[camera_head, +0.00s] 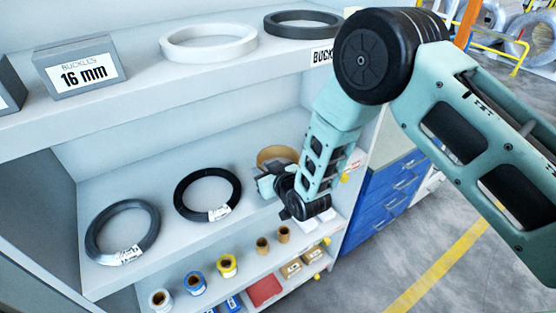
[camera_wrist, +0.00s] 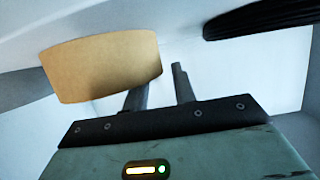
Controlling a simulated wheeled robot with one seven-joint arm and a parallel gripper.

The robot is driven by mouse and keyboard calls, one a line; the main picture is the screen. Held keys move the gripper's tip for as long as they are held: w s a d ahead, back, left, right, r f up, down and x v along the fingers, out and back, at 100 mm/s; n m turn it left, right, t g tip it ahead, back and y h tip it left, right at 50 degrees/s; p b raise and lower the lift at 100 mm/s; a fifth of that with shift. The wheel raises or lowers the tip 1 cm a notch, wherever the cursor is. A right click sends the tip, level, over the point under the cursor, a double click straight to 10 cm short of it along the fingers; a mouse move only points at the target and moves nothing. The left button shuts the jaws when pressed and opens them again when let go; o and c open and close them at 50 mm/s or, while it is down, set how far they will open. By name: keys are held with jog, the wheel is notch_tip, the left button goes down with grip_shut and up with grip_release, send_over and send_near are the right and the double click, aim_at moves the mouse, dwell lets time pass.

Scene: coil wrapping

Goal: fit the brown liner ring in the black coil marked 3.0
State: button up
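The brown liner ring (camera_head: 278,153) stands at the right end of the middle shelf, partly hidden behind my gripper (camera_head: 264,184). In the wrist view the liner ring (camera_wrist: 100,66) is large, and its wall hides the tip of the left finger. The right finger is past the ring's right edge. My gripper (camera_wrist: 160,80) is open, with a clear gap between the fingers; I cannot tell whether it touches the ring. A black coil (camera_head: 180,190) lies left of the ring, and a dark grey coil (camera_head: 95,228) lies further left. Both carry white labels too small to read.
The upper shelf holds a white ring (camera_head: 208,50), a dark ring (camera_head: 302,30) and a "16 mm" buckle box (camera_head: 80,70) above the coils. Tape rolls and boxes fill the lower shelf. Blue drawers (camera_head: 385,195) stand right. A dark ribbed edge (camera_wrist: 260,18) shows upper right in the wrist view.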

jog(key=shift+w+a+f, duration=0.2)
jog(key=shift+w+a, duration=0.1)
jog(key=shift+w, duration=0.15)
grip_shut()
